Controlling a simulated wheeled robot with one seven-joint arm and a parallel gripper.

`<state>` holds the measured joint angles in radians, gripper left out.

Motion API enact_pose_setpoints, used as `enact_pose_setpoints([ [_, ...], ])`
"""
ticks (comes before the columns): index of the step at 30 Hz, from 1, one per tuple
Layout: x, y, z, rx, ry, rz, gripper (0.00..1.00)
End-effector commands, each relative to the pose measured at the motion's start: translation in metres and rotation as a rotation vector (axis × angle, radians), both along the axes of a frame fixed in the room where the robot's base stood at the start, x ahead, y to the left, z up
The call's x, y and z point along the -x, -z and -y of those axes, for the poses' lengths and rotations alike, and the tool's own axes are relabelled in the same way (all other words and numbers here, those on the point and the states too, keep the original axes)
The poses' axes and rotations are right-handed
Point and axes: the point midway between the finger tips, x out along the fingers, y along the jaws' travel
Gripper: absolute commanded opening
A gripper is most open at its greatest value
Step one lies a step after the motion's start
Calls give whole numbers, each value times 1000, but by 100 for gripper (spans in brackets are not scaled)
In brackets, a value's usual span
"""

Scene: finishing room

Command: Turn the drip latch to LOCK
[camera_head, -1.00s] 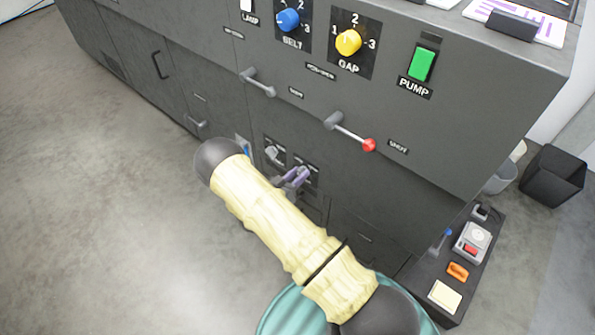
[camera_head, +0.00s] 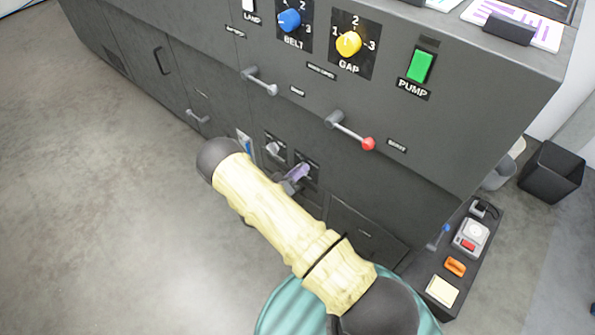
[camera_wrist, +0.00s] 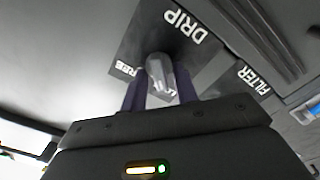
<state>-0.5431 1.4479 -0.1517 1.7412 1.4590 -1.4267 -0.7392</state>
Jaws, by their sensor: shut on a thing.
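The drip latch (camera_wrist: 158,72) is a grey lever on a dark plate marked DRIP (camera_wrist: 186,26) in the wrist view, where the lettering appears upside down. My gripper (camera_wrist: 160,90) has its two dark purple fingers on either side of the lever, shut on it.
A plate marked FILTER (camera_wrist: 246,78) is beside the drip plate; its grey latch (camera_head: 273,149) shows in the head view. Above are a grey lever (camera_head: 259,82) and a red-knobbed lever (camera_head: 350,131). Open floor lies at left.

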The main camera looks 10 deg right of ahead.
Motion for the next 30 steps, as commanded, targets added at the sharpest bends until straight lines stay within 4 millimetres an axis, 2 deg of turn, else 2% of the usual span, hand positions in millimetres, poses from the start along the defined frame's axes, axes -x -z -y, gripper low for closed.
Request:
enact_pose_setpoints([
  [3,2,3,0,-3,2,-7,7],
  [4,2,3,0,-3,2,-7,33],
  [5,2,3,0,-2,3,-7,35],
  [17,5,0,-6,-3,-1,-2,35],
  [23,22,-1,-30,-3,-3,-3,35],
  [30,50,-1,-69,-2,-2,-3,35],
])
